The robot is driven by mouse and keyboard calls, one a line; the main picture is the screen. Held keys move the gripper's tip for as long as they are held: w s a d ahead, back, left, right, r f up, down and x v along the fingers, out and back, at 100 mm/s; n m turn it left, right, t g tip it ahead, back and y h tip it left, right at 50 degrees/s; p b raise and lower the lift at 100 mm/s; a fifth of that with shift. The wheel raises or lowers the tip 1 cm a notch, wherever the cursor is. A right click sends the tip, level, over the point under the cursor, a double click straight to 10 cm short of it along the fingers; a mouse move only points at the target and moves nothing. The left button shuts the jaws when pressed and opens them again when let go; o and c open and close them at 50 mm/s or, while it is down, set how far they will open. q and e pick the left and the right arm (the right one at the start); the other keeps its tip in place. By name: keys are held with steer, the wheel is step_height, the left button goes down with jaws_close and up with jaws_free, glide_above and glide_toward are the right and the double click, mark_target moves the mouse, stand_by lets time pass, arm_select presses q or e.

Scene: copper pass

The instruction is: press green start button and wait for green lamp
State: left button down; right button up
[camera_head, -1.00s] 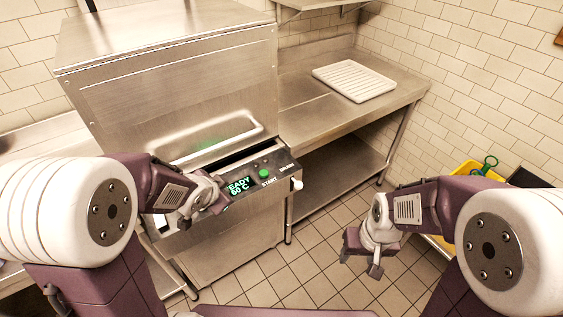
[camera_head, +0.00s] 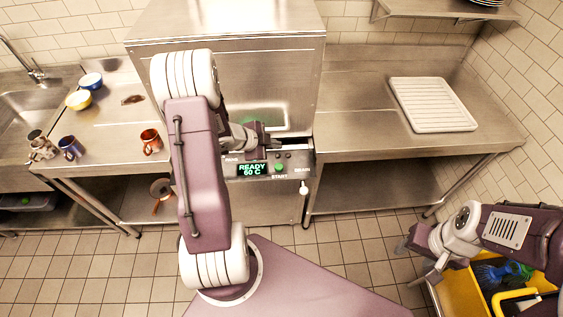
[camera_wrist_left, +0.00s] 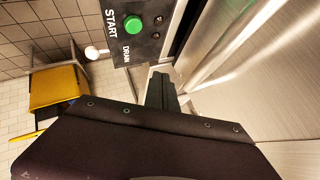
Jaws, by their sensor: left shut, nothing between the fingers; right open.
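The green start button (camera_head: 279,168) is on the dark control panel of the steel dishwasher (camera_head: 225,85); it is large and close in the left wrist view (camera_wrist_left: 133,24). Beside it the display (camera_head: 252,169) reads READY 60 C. Two small round dark fittings (camera_wrist_left: 156,35) sit by the button, neither lit green. My left gripper (camera_head: 273,144) is shut and empty, just above the panel and apart from the button; its fingers show in the left wrist view (camera_wrist_left: 161,90). My right gripper (camera_head: 409,264) is open and empty, low at the right over the floor.
A white ribbed rack (camera_head: 432,105) lies on the right counter. Mugs, including a red one (camera_head: 151,141), and bowls stand on the left counter. A white-tipped lever (camera_head: 304,188) hangs by the panel's right end. A yellow crate (camera_head: 452,294) stands below my right arm.

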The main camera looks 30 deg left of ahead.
mark_target(277, 167)
arm_select(q)
steer(key=f+b, duration=0.8)
steer(key=shift+w+d+f, duration=0.1)
steer(key=shift+d+f, duration=0.05)
steer(key=shift+d, duration=0.05)
steer(key=shift+f+b, duration=0.3)
steer(key=shift+b, duration=0.05)
arm_select(e)
step_height(277, 167, down, 9)
steer(key=shift+d, duration=0.2)
arm_select(q)
steer(key=shift+f, duration=0.1)
arm_select(e)
steer(key=shift+w, duration=0.1)
stand_by(1.0)
arm_select(q)
steer(key=shift+f+b, duration=0.3)
arm_select(e)
steer(key=shift+f, duration=0.2)
arm_select(q)
steer(key=shift+f+b, duration=0.35)
steer(key=shift+f, duration=0.15)
arm_select(e)
steer(key=shift+f, duration=0.4)
arm_select(q)
steer(key=shift+r+p, duration=0.95)
arm_select(e)
steer(key=shift+r, duration=1)
